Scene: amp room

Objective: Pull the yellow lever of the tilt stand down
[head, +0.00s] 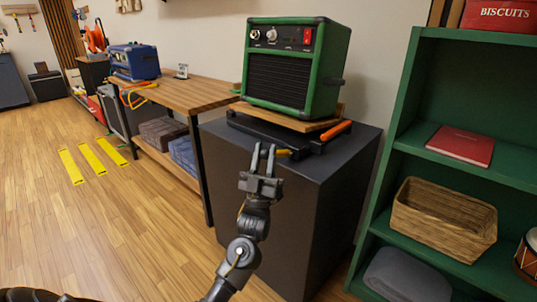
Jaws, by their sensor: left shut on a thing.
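The tilt stand (262,135) is a low black frame with a wooden board on top, on a dark cabinet. A green amp (296,66) rests on the board. The yellow lever (284,153) sticks out at the stand's front; only a short end shows, right beside my left gripper's fingers. My left gripper (264,150) reaches up from below and is shut on the lever; the fingers hide the rest of it. An orange handle (336,131) is at the stand's right side. My right gripper is not in view.
The dark cabinet (335,190) stands close behind my left arm. A green shelf (400,100) with a wicker basket (445,222) and red book (448,145) is at right. A wooden bench (190,95) with a blue amp (134,62) is at left. The left floor is mostly clear.

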